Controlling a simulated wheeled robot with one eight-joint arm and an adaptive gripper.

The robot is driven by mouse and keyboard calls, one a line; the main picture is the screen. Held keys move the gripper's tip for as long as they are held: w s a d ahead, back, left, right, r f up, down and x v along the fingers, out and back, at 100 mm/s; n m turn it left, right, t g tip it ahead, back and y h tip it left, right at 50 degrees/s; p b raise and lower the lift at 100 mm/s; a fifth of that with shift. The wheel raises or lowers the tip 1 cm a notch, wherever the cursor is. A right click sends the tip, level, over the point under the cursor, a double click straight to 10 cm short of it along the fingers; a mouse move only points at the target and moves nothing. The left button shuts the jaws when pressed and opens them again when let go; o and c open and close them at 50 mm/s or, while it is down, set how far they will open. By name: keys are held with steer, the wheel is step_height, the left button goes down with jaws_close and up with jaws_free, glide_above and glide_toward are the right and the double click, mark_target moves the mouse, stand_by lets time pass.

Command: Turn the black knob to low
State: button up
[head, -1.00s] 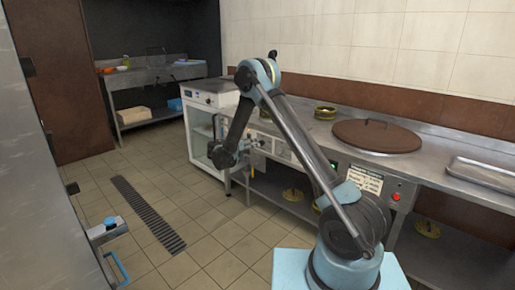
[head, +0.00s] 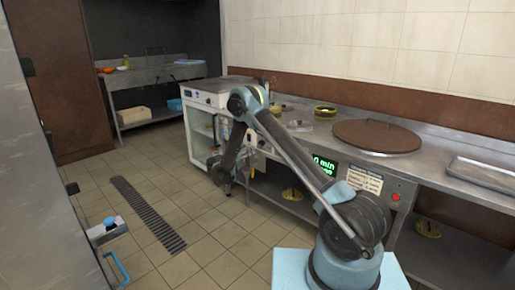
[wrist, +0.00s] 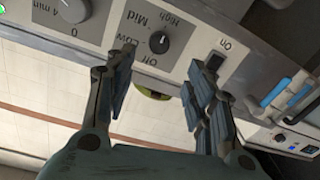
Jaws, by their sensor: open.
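The black knob (wrist: 158,42) is on a light control panel in the wrist view, ringed by the labels Off, Low, Mid and High. Its pointer direction is hard to tell. My gripper (wrist: 159,66) is open and empty, its fingers spread on either side below the knob. The left finger is near the Off and Low labels, and the right finger is near a black switch (wrist: 215,62) marked On. No finger visibly touches the knob. In the head view my gripper is low in front of the counter, small and dark; the knob is too small to make out there.
Another knob (wrist: 72,10), with marks 0 and 4 min, sits left on the panel. A blue-and-white pipe or handle (wrist: 280,92) is at the right. The counter holds a brown round lid (head: 376,136) and a metal tray (head: 485,171). Tiled floor is open at left.

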mark_target(260, 143)
steer(key=x, duration=1)
steer(key=shift+w+d, duration=0.15)
steer(key=shift+w, duration=0.05)
steer(key=c, duration=1.1)
